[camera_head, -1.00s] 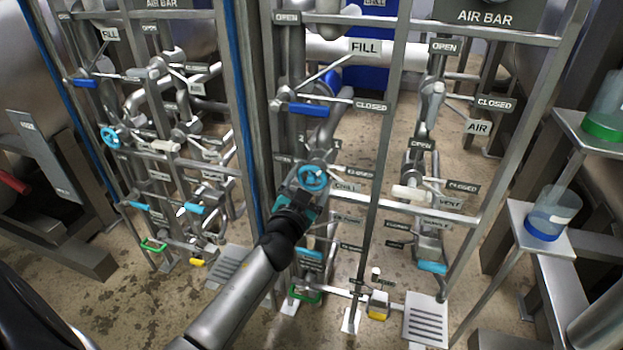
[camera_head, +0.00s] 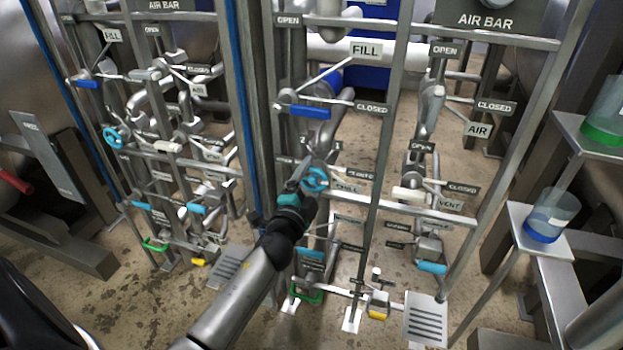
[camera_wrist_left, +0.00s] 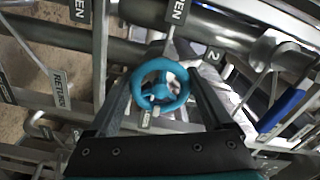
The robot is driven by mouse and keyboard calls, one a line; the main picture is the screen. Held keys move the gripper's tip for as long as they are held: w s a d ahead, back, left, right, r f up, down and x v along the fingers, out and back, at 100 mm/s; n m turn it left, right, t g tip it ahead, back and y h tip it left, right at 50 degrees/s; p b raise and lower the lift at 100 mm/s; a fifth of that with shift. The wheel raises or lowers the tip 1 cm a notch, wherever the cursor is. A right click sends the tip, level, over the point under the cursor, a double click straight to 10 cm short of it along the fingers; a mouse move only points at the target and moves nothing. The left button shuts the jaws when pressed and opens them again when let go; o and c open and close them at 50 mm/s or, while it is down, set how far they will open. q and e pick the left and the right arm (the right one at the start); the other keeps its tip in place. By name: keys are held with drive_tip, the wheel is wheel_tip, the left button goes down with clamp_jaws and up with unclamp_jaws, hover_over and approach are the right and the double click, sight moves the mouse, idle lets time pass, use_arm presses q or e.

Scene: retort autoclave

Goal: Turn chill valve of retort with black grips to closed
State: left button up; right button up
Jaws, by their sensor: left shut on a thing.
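The chill valve's light blue handwheel (camera_head: 315,179) is on the middle pipe rack, beside a tag reading CHILL (camera_head: 346,187). My left gripper (camera_head: 303,184) reaches it from the lower left. In the left wrist view the wheel (camera_wrist_left: 139,88) sits between the two dark fingers of the left gripper (camera_wrist_left: 162,92), which is shut on its rim. The exact finger contact is partly hidden. A small tag below the wheel is too blurred to read. No black grips show clearly. My right gripper is not in view.
A blue fill lever (camera_head: 310,111) is above the wheel, and an upright bar (camera_head: 378,170) stands to its right. A similar rack with another blue wheel (camera_head: 113,138) is at the left. A blue-based beaker (camera_head: 548,218) stands on a shelf at the right.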

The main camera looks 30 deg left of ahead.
use_arm(q)
drive_tip(key=shift+m, duration=0.7)
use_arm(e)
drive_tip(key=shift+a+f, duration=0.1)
use_arm(q)
drive_tip(key=o, duration=1.1)
drive_tip(key=shift+o, duration=0.2)
drive_tip(key=shift+s+d, duration=0.15)
drive_tip(key=shift+s, duration=0.4)
drive_tip(key=p+v, duration=0.1)
drive_tip(key=v, duration=0.3)
approach(310, 182)
drive_tip(key=v, duration=0.4)
drive_tip(key=shift+s+d, duration=0.15)
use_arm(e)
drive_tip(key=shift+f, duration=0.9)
